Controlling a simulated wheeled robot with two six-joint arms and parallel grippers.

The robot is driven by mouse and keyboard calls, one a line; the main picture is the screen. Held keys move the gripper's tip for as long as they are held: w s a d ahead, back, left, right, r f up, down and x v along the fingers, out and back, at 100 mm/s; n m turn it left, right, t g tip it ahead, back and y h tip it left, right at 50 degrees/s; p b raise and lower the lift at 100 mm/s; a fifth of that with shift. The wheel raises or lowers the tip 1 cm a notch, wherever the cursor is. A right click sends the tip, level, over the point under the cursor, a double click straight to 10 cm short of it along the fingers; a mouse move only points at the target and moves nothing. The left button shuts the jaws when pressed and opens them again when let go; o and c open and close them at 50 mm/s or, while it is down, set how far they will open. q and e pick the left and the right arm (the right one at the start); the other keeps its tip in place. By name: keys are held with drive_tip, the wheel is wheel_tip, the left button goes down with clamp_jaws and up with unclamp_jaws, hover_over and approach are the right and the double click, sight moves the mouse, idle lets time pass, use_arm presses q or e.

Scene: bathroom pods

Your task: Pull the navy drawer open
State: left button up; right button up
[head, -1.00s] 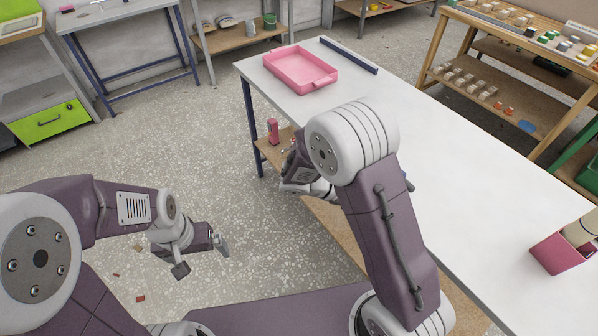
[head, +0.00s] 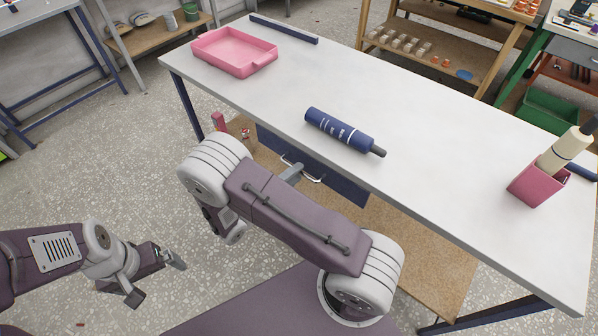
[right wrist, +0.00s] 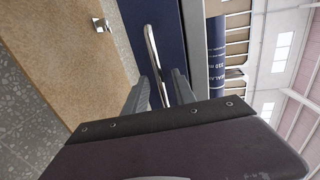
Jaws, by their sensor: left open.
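The navy drawer (head: 345,183) sits under the white table's near edge, its front looking shut; my right arm hides part of it. Its silver bar handle (head: 313,178) shows beside my right gripper (head: 291,173), and in the right wrist view the handle (right wrist: 152,55) runs between the two spread fingers of that gripper (right wrist: 158,92). The navy drawer front (right wrist: 170,40) lies just beyond. I cannot tell whether either finger touches the bar. My left gripper (head: 156,277) is open and empty over the floor at the lower left, away from the drawer.
On the white table (head: 440,150) are a navy bottle (head: 338,129) lying above the drawer, a pink tray (head: 234,52), a navy strip (head: 283,28) and a pink holder (head: 538,185) at the right. A wooden shelf (head: 425,245) lies below the drawer. Floor is clear at left.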

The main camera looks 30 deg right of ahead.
drive_tip(key=shift+x, duration=1.25)
clamp_jaws()
idle(0.4)
